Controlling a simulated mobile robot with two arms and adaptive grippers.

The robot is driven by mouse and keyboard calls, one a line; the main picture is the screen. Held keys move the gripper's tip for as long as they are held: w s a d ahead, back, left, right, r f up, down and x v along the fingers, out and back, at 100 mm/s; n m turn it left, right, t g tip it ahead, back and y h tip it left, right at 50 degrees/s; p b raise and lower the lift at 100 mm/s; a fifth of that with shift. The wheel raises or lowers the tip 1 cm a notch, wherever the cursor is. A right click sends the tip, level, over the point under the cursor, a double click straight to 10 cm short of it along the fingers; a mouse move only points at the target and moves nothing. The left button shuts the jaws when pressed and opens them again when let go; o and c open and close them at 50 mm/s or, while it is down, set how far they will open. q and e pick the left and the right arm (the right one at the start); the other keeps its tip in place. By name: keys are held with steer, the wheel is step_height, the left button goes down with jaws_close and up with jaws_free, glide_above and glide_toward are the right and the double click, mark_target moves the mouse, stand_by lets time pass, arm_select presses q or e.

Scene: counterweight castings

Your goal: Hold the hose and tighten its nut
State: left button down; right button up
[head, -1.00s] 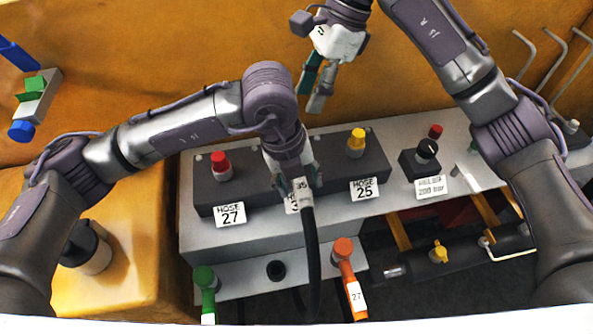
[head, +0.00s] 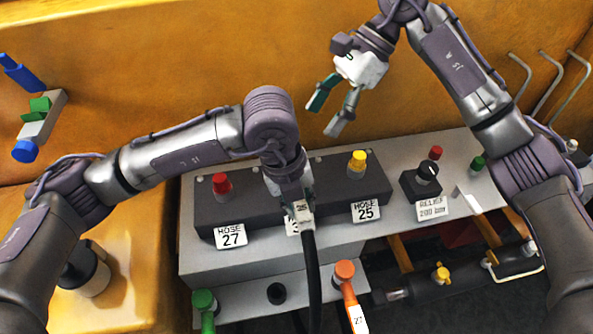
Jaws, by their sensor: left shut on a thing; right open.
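The black hose (head: 312,270) hangs down from my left gripper (head: 303,208). My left gripper is shut on the hose's upper end, in front of the dark manifold block (head: 335,180) between the HOSE 27 and HOSE 25 labels. A tag on the hose end partly shows. The nut and whatever lies behind the fingers are hidden, so I cannot tell whether the hose end touches a port. My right gripper (head: 331,113) is open and empty, in the air above and behind the block, with its fingers spread.
The block carries a red cap (head: 221,184) and a yellow cap (head: 357,161). A relief knob (head: 427,172) stands to the right. Below are a green hose end (head: 204,301) and an orange hose end (head: 345,272). Hooked rods (head: 545,88) hang at the back right.

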steer(key=a+f, duration=0.1)
steer(key=f, duration=0.1)
steer(key=s+a+f+y, duration=0.1)
steer(key=a+f, duration=0.1)
steer(key=f, duration=0.1)
steer(key=s+a+f+y, duration=0.1)
steer(key=a+f, duration=0.1)
steer(key=f, duration=0.1)
steer(key=shift+a+f+g, duration=0.2)
steer(key=shift+f+g, duration=0.05)
steer(key=shift+g, duration=0.05)
steer(key=c, duration=1.1)
steer(key=shift+c, duration=0.3)
